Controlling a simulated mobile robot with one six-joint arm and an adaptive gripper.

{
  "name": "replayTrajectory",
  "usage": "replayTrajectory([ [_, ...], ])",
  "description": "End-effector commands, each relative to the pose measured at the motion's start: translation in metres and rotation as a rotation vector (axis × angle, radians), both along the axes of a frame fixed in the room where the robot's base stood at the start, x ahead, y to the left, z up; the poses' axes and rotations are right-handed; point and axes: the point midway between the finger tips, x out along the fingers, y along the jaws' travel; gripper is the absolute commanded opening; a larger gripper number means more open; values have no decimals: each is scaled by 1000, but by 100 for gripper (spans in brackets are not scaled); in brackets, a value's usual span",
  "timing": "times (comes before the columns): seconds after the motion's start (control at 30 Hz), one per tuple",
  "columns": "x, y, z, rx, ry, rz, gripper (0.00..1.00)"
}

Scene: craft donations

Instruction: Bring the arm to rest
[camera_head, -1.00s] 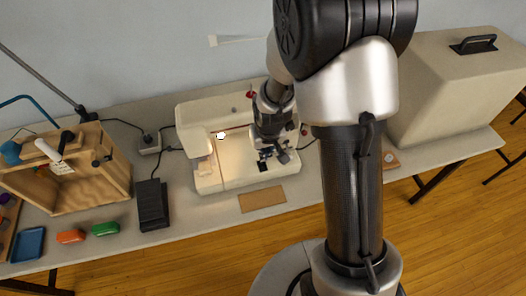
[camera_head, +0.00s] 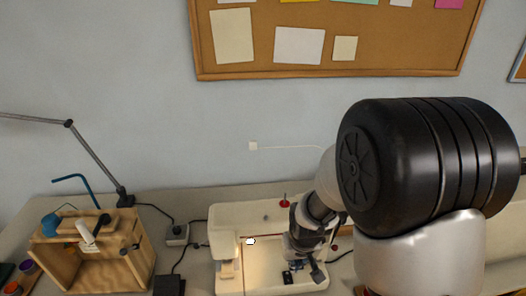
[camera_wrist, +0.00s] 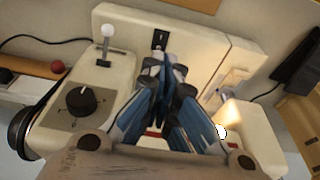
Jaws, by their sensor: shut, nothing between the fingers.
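My gripper (camera_head: 300,272) is in front of the right part of a cream sewing machine (camera_head: 262,214) in the head view. In the wrist view my gripper (camera_wrist: 165,62) points at the machine's body, its blue-sided fingers together at the tips with nothing between them. The machine's black dial (camera_wrist: 82,100) and a white-tipped lever (camera_wrist: 107,32) lie left of the fingers there. Its lit needle area (camera_wrist: 232,108) is to the right. I cannot tell whether the fingertips touch the machine. My upper arm hides the right part of the table.
A wooden box (camera_head: 92,262) stands on the table at the left, with a desk lamp (camera_head: 97,165) behind it. A power socket block (camera_head: 176,232) with cables lies between box and machine. A cork board (camera_head: 330,70) hangs on the wall above.

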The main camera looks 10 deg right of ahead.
Motion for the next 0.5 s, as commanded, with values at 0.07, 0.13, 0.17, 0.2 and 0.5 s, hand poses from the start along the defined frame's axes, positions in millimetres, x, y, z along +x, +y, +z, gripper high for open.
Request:
replayTrajectory([
  [0.07, -1, 0, 7, 0, -6, 0, 0],
  [0.13, -4, 0, 21, 0, -15, 0, 0],
  [0.17, -6, 0, 30, 0, -21, 0, 0],
  [0.2, -10, 0, 44, 0, -30, 0, 0],
  [0.5, -81, -1, 155, -1, -98, -1, 0],
])
